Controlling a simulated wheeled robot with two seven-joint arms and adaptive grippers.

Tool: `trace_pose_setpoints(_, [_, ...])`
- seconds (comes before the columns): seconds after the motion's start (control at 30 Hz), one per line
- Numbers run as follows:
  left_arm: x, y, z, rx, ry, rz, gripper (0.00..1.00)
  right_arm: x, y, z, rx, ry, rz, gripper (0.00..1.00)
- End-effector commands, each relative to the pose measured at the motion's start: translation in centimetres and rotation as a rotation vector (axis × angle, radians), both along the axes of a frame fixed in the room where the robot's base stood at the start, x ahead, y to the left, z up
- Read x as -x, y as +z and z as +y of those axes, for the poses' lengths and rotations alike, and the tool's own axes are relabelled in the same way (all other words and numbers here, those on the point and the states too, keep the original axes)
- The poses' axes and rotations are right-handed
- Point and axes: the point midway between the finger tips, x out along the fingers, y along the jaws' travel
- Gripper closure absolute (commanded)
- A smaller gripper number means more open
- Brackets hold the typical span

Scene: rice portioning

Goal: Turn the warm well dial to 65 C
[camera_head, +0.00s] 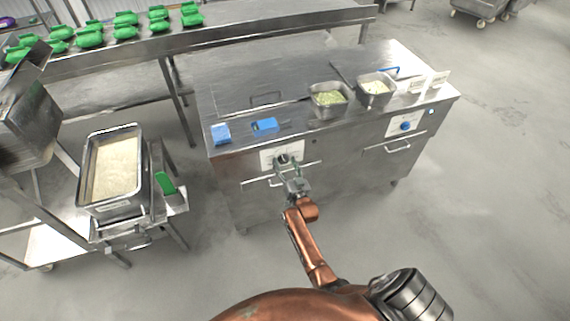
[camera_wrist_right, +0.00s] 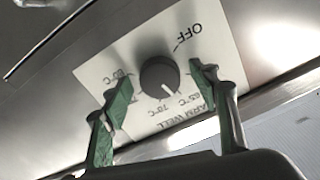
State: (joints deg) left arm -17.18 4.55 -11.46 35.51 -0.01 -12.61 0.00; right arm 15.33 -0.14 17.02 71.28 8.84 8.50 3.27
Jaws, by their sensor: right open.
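The warm well dial (camera_wrist_right: 158,76) is a round dark knob on a white panel (camera_wrist_right: 212,55) marked OFF, 65, 70 and 80 °C and WARM WELL. Its white pointer line aims down and right, roughly toward the 65 °C mark; the exact alignment is hard to tell. My right gripper (camera_wrist_right: 160,80) is open. Its green-padded fingers stand on either side of the dial, with gaps visible in the wrist view. In the head view, my right gripper (camera_head: 287,166) is at the left panel (camera_head: 267,160) on the counter front and partly hides the dial. My left gripper is not in view.
The steel counter (camera_head: 230,95) carries blue items (camera_head: 265,125) and two filled pans (camera_head: 328,112). A second panel with a blue dial (camera_head: 405,126) is at right. Handles (camera_head: 398,149) protrude below the panels. A large rice pan (camera_head: 137,132) stands at left.

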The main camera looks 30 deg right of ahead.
Motion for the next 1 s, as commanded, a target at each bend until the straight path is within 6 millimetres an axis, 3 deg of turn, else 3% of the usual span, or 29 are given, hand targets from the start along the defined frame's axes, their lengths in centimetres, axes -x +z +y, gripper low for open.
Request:
trace_pose_setpoints(0.17, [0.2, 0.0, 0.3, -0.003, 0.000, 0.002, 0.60, 0.6, 0.0, 0.1, 0.000, 0.000, 0.000, 0.46])
trace_pose_setpoints(0.27, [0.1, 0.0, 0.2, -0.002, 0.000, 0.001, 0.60, 1.9, -0.1, 0.4, -0.002, -0.001, 0.001, 0.46])
trace_pose_setpoints(0.7, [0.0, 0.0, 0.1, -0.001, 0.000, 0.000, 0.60, 10.1, -0.1, 2.4, 0.000, -0.001, 0.001, 0.46])
trace_pose_setpoints(1.0, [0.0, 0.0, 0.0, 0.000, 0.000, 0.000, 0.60, 11.7, 0.0, 2.9, 0.000, 0.001, 0.000, 0.46])
